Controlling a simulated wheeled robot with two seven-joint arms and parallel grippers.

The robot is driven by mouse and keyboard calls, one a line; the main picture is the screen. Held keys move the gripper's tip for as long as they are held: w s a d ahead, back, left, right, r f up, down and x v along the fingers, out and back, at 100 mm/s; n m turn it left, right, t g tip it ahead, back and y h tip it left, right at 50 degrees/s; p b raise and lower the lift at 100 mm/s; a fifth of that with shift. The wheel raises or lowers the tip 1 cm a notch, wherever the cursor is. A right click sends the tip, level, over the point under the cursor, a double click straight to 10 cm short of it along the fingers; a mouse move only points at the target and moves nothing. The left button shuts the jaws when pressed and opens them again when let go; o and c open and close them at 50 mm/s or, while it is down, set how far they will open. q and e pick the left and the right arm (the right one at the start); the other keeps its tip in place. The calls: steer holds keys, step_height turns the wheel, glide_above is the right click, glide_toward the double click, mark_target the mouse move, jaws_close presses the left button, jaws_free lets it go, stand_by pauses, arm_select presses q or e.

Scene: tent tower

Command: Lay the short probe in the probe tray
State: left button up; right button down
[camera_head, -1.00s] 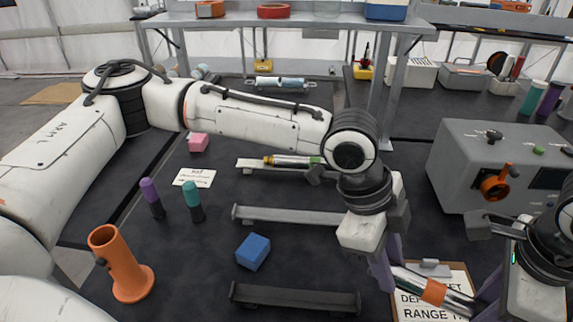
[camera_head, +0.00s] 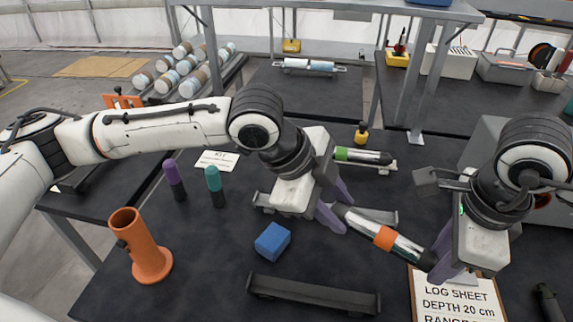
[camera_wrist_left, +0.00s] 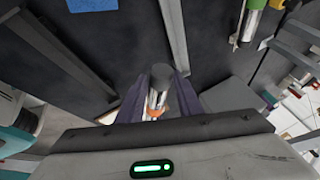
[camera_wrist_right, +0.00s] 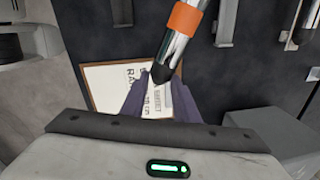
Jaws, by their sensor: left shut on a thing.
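A silver probe with an orange band (camera_head: 384,238) and dark ends is held slanted above the table, over the right part of the middle rail. My left gripper (camera_head: 336,207) is shut on its left end, which shows between the fingers in the left wrist view (camera_wrist_left: 157,96). My right gripper (camera_wrist_right: 160,100) looks open, with its fingers apart around or close to the probe's dark right tip (camera_wrist_right: 164,72). Contact there is unclear. Another probe with a green band (camera_head: 364,156) lies on the far rail (camera_head: 388,168). I cannot tell which rail is the probe tray.
A middle rail (camera_head: 263,200) and a near dark rail (camera_head: 312,293) lie on the table. A blue block (camera_head: 272,240), orange tube stand (camera_head: 140,246), purple marker (camera_head: 174,180) and teal marker (camera_head: 214,186) stand left. A clipboard (camera_head: 455,300) lies below my right gripper.

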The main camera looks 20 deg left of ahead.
arm_select(q)
steer(key=w+a+t, duration=0.1)
steer(key=a, duration=0.2)
steer(key=w+a+r+n+t+y, duration=0.1)
steer(key=w+a, duration=0.1)
steer(key=a, duration=0.2)
steer(key=w+a+r+t, duration=0.1)
steer(key=a, duration=0.2)
steer(key=shift+w+a+r+t+y, duration=0.15)
steer(key=shift+w+a+t+y, duration=0.15)
steer(key=shift+t+y, duration=0.1)
jaws_close()
arm_select(e)
steer(key=shift+d, duration=0.2)
arm_select(q)
steer(key=shift+d, duration=0.1)
